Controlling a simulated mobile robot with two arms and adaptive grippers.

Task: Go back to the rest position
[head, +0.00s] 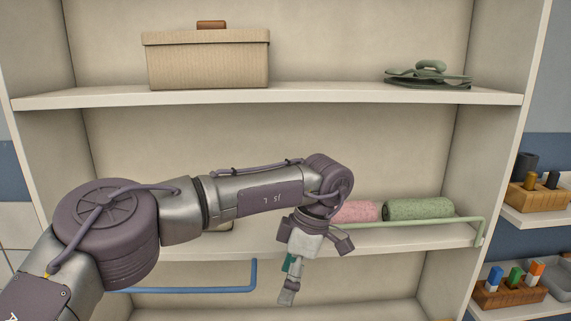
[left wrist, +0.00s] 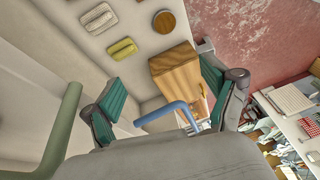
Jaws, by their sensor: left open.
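My left arm reaches across the head view from the lower left. Its gripper (head: 288,285) points down in front of a white shelf unit, below the middle shelf's front edge. In the left wrist view the left gripper (left wrist: 163,85) shows its two teal-padded fingers spread wide, with nothing held between them. A blue rail (head: 205,291) is to the left of the gripper in the head view. In the left wrist view the blue rail (left wrist: 162,112) shows between the fingers; I cannot tell if it touches them. My right gripper is not in view.
A green rail (head: 425,221) runs along the middle shelf (head: 400,240), in front of a pink roll (head: 358,211) and a green roll (head: 420,208). A lidded box (head: 208,65) and folded green items (head: 428,76) are on the upper shelf. Small trays (head: 510,292) stand at right.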

